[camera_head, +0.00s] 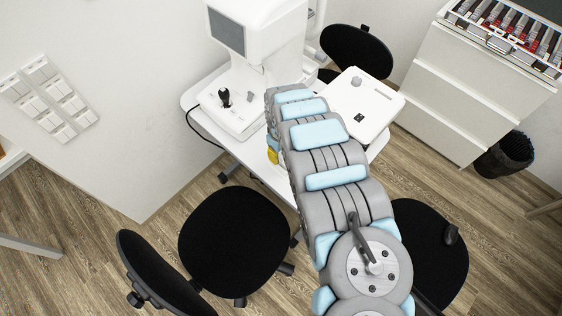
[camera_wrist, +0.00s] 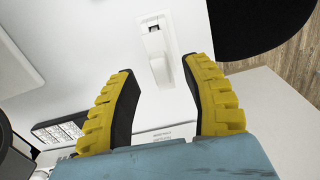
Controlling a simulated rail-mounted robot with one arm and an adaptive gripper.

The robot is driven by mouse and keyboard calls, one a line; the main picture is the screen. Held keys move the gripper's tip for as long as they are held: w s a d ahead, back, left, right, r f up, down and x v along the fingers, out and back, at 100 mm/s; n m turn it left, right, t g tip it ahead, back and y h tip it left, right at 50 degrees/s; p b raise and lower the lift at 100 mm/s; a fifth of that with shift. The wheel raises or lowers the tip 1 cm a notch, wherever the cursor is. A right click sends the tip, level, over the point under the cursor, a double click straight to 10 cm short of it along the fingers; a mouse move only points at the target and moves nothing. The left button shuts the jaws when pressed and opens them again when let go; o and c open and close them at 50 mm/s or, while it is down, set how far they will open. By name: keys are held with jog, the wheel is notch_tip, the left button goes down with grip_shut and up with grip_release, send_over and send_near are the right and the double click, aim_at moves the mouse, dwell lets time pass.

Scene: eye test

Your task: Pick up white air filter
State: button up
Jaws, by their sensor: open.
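No thing in view is plainly the white air filter, so I cannot tell which white item it is. A flat white box (camera_head: 366,108) with a grey knob lies on the white table, partly behind my arm. In the wrist view, a white surface with a small recessed white fitting (camera_wrist: 154,44) lies beyond the fingertips. In the head view, only a bit of yellow on my gripper (camera_head: 272,156) shows beside my arm, above the table's near edge.
A white eye-test machine (camera_head: 262,40) with a screen and a black joystick stands on the table. Black chairs (camera_head: 235,240) stand in front and behind. A white drawer cabinet (camera_head: 455,90) with a lens case (camera_head: 510,30) and a black bin (camera_head: 505,155) are at right.

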aim_at(281, 162)
jog(key=shift+a+f, duration=0.1)
jog(key=shift+f, duration=1.05)
grip_shut()
